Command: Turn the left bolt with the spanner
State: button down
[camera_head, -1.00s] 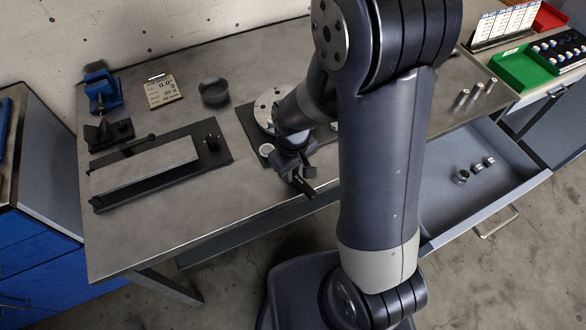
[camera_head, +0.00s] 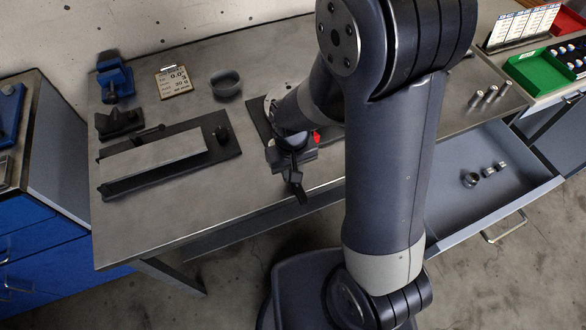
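My gripper (camera_head: 288,160) is above the front part of the table, seen from behind and above. A short dark bar (camera_head: 298,186) sticks out below it towards the table's front edge. It may be the spanner, but it is too small and dark to be sure, and the jaws do not show clearly. A pale grey disc (camera_head: 271,104), likely the rotor, lies partly behind my arm on a dark base plate (camera_head: 257,122). The left bolt cannot be made out; my gripper and arm cover that area. A small red spot (camera_head: 316,137) shows beside my gripper.
A long grey block on a dark plate (camera_head: 228,150) lies left on the table. An open drawer (camera_head: 450,205) with small rings juts out at right. The front left tabletop is clear.

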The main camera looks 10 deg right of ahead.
jog(key=shift+s+a+m, duration=0.2)
jog(key=shift+a+m, duration=1.2)
jog(key=shift+m, duration=0.1)
jog(key=shift+w+a+m, duration=0.15)
jog(key=shift+a+m, duration=1.25)
jog(key=shift+d, duration=0.1)
jog(key=shift+d+n+b, duration=0.25)
jog(key=shift+n+b, duration=0.05)
jog(key=shift+r, duration=0.15)
